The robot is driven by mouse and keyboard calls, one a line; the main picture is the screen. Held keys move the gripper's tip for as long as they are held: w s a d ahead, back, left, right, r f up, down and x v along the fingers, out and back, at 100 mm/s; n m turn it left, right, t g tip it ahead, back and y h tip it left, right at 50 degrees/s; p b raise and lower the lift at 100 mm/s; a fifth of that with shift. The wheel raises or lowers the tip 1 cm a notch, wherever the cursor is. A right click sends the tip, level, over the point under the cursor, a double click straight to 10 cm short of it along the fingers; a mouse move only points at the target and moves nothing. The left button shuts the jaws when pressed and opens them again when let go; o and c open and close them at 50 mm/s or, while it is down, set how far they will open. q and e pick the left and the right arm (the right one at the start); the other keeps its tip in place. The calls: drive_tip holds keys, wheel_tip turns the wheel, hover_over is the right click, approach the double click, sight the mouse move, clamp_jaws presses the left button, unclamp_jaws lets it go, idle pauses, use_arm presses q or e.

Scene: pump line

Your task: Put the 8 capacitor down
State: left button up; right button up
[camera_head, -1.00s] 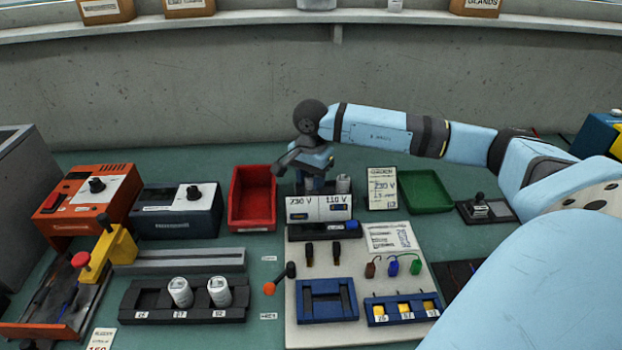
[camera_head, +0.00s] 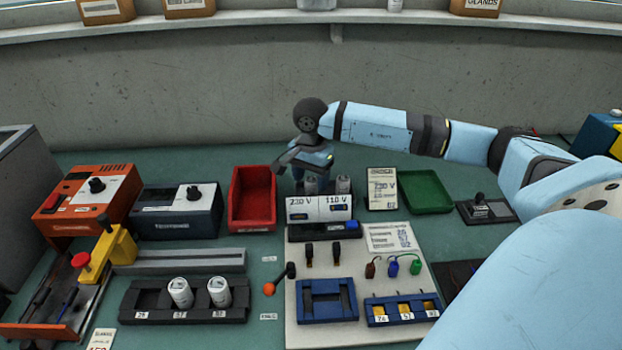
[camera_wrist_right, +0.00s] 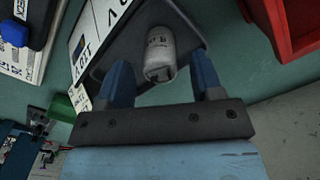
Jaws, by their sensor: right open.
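My right gripper (camera_head: 312,184) points down at the back of the bench, behind the 230 V / 110 V sign (camera_head: 319,208). In the right wrist view its two blue fingers (camera_wrist_right: 161,80) are open, one on each side of a pale can-shaped capacitor (camera_wrist_right: 160,54). That capacitor stands in a dark tray (camera_wrist_right: 190,22), and a mark like an 8 shows on it. Gaps show between it and the fingers. In the head view the gripper largely hides it. My left gripper is out of view.
Two more capacitors (camera_head: 180,292) stand in the dark front rack (camera_head: 148,303). The wall is close behind.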

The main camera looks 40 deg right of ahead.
sight(311, 180)
wheel_tip(311, 180, up, 11)
drive_tip(key=p, duration=0.1)
drive_tip(key=shift+a+f, duration=0.1)
idle(0.6)
